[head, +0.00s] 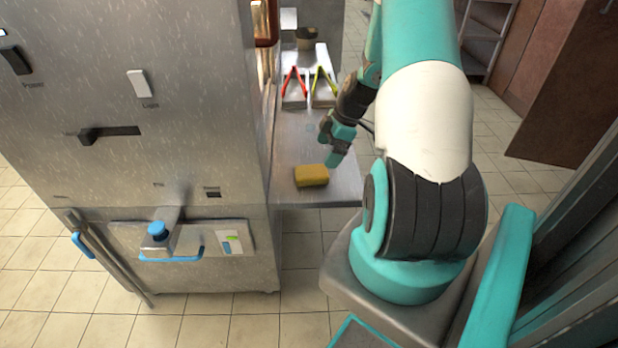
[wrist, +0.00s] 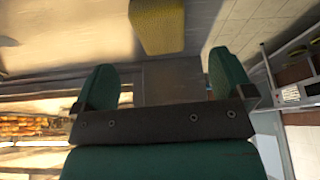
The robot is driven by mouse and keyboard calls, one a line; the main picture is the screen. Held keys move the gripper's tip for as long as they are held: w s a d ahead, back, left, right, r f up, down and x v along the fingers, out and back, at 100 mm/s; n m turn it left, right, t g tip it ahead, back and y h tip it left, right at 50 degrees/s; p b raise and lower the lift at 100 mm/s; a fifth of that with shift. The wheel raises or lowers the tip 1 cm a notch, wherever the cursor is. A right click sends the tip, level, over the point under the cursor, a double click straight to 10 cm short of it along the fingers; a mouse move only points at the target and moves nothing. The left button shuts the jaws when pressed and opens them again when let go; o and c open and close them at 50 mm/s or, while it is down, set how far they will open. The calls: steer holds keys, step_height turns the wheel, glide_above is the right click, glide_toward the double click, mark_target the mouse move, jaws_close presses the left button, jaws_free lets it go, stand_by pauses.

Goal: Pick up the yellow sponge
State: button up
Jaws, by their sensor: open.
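The yellow sponge (head: 311,175) lies flat near the front edge of a steel side shelf in the head view. In the wrist view the sponge (wrist: 157,25) is at the top centre, beyond the fingertips and cut off by the frame edge. My gripper (head: 331,146) is above the shelf, a little behind and to the right of the sponge. It is open and empty, apart from the sponge. In the wrist view my gripper (wrist: 168,80) shows its two green fingers spread wide, with nothing between them.
The steel shelf (head: 345,190) joins a tall steel cabinet (head: 190,110) on its left. Red-handled tongs (head: 293,84) and yellow-green tongs (head: 325,82) lie farther back on the shelf, with a dark pot (head: 306,38) beyond. Tiled floor (head: 305,260) is open in front.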

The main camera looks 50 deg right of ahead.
mark_target(315, 170)
steer(key=x, duration=0.8)
steer(key=shift+w+a+f, duration=0.1)
steer(key=shift+a+f, duration=0.05)
steer(key=c, duration=1)
